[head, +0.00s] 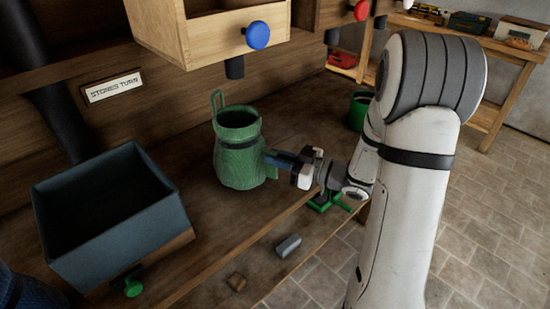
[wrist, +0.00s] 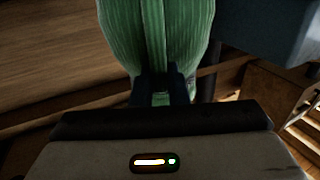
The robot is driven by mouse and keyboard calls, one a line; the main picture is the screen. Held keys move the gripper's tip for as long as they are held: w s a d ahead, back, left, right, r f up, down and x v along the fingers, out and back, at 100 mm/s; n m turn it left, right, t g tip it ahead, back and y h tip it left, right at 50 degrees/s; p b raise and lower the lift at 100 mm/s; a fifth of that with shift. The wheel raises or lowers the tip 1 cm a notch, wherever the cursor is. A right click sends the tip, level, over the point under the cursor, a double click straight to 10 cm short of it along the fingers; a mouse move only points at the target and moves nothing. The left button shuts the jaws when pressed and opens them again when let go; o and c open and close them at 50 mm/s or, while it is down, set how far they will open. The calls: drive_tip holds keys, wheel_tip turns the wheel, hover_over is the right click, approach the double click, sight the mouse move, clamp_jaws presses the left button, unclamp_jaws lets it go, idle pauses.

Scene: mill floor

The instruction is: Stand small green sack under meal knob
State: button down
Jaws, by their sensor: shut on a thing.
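A ribbed green sack (head: 238,158) with an open top and a loop stands upright on or just above the wooden bench; I cannot tell if its base touches. My gripper (head: 272,160) is shut on its right side. In the wrist view the sack (wrist: 160,35) fills the upper middle, with my gripper (wrist: 162,92) closed at its seam. A blue knob (head: 258,36) and a red knob (head: 362,10) are on wooden boxes above. A dark spout (head: 235,68) hangs below the blue-knobbed box, above and behind the sack. No readable label tells which knob is meal.
A blue-grey open bin (head: 62,237) with a green knob (head: 133,288) is at left. Another green container (head: 358,108) is partly behind my arm. A grey block (head: 288,245) and a brown piece (head: 237,282) lie near the front edge. A sign (head: 114,88) reads "STONES TURN".

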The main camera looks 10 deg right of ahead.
drive_tip(key=c, duration=1.3)
unclamp_jaws()
drive_tip(key=shift+c, duration=0.2)
